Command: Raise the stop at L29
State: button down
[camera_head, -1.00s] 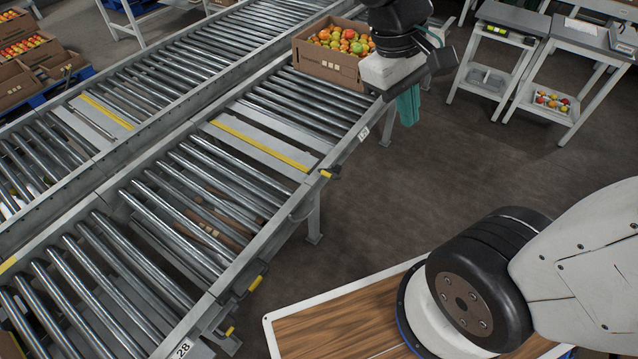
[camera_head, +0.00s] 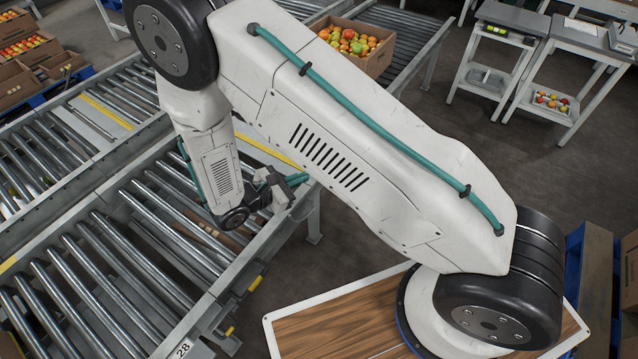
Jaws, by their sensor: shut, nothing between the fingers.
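The stop at L29 shows only in part as a yellow-edged strip (camera_head: 265,150) across the near conveyor, behind my arm. Its lever and the L29 label are hidden by my arm. My gripper (camera_head: 297,180) is shut and empty, with its teal fingers beside the conveyor's right rail, just right of and below the yellow strip. I cannot tell whether the fingers touch anything. Whether the stop is up or down cannot be made out.
A cardboard box of tomatoes (camera_head: 377,57) stands on the rollers beyond my arm. A yellow handle (camera_head: 255,284) sticks out of the near rail above the label 28 (camera_head: 183,348). Work tables (camera_head: 520,42) stand at the back right. The floor between is clear.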

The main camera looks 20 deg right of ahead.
jog(key=s+a+f+n+t, duration=0.1)
jog(key=f+n+t, duration=0.1)
jog(key=f, duration=0.4)
jog(key=s+a+f+n+t+y, duration=0.1)
jog(key=a+f+n+t, duration=0.1)
jog(key=f, duration=0.4)
jog(key=shift+s+n, duration=0.15)
jog(key=shift+n, duration=0.65)
jog(key=shift+d+f, duration=0.1)
jog(key=r+x, duration=0.2)
jog(key=x, duration=1)
jog(key=shift+w+d+r, duration=0.35)
jog(key=shift+w+d, duration=0.05)
jog(key=shift+w, duration=0.1)
jog(key=shift+r, duration=0.1)
